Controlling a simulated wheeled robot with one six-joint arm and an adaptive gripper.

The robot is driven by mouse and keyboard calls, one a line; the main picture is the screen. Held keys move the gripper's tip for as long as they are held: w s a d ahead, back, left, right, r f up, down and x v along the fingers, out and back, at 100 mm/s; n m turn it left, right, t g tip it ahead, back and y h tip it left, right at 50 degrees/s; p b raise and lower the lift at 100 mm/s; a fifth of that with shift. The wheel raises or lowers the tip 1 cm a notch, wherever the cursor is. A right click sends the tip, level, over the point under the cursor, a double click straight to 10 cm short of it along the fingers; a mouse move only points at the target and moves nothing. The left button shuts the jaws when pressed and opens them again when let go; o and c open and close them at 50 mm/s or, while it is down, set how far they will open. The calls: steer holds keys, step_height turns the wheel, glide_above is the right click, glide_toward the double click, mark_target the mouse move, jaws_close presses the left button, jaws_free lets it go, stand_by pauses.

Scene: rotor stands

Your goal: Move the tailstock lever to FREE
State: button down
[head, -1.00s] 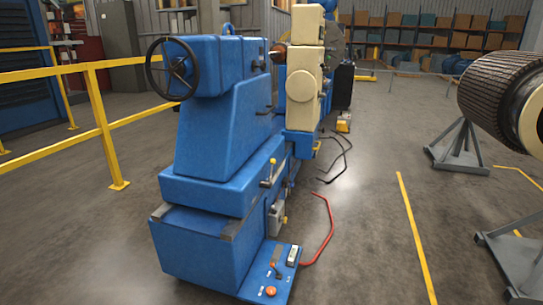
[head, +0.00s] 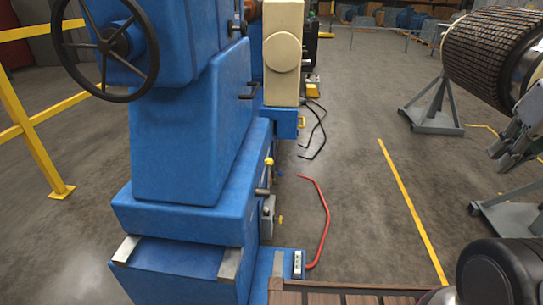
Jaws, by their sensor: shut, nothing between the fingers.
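The blue tailstock (head: 190,125) stands left of centre, with a black handwheel (head: 104,44) at its upper left. A small lever with a yellow knob (head: 268,161) sticks out low on its right side. A short dark handle (head: 249,96) sits higher on the same side. I cannot read any FREE mark or tell the lever's setting. My gripper (head: 498,158) is at the right edge, shut and empty, well apart from the tailstock. The low blue control plate (head: 262,270) at the tailstock's foot is partly hidden; a pale switch box (head: 298,264) shows on it.
A ribbed rotor (head: 485,60) rests on grey stands (head: 432,115) at the right. A red hose (head: 325,215) and black cables (head: 318,130) lie on the floor. A yellow railing (head: 35,140) is at the left. Floor around the yellow line (head: 405,195) is clear.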

steer(key=shift+w, duration=0.1)
steer(key=w+a+m+t, duration=0.2)
steer(key=w+m+t, duration=0.15)
steer(key=w, duration=1.85)
steer(key=w+a+f+m+t+y, duration=0.1)
steer(key=w+a+f, duration=0.3)
steer(key=w, duration=0.4)
steer(key=w+a+f+m+t+y, duration=0.15)
steer(key=w+a+f, duration=0.25)
steer(key=w, duration=0.5)
steer(key=w+a+f+m+y, duration=0.3)
steer(key=w+a+f, duration=0.65)
steer(key=f, duration=0.25)
steer(key=s+a+f+m+y, duration=0.1)
steer(key=a+f+y, duration=0.1)
steer(key=a+f, duration=0.4)
steer(key=s+a+f+m+y, duration=0.1)
steer(key=a+f+m+y, duration=0.1)
steer(key=a+f, duration=0.4)
step_height(320, 180, down, 6)
steer(key=shift+s+a+r+t, duration=0.15)
steer(key=shift+a+r+t, duration=0.05)
steer(key=shift+t, duration=0.1)
steer(key=shift+a+y, duration=0.1)
steer(key=shift+y, duration=0.15)
